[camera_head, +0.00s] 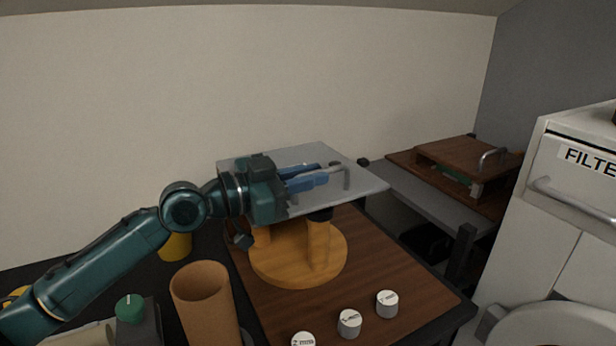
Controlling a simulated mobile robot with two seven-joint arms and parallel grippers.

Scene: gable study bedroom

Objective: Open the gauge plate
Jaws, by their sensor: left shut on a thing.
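The gauge plate (366,187) is a flat grey panel lying about level on top of a round yellow wooden stand (273,268). A metal bar handle (346,176) rises from the plate near its right part. My left gripper (332,172) reaches over the plate from the left, and its blue fingers are shut on the handle. The gripper body hides the plate's left part. My right gripper does not show.
Several white labelled knobs or weights (349,323) stand at the front of the brown board (400,277). A tan cylinder (203,300) stands front left, near a green-topped item (130,309). A wooden box with a handle (468,160) is behind right; a white filter cabinet (573,200) stands at right.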

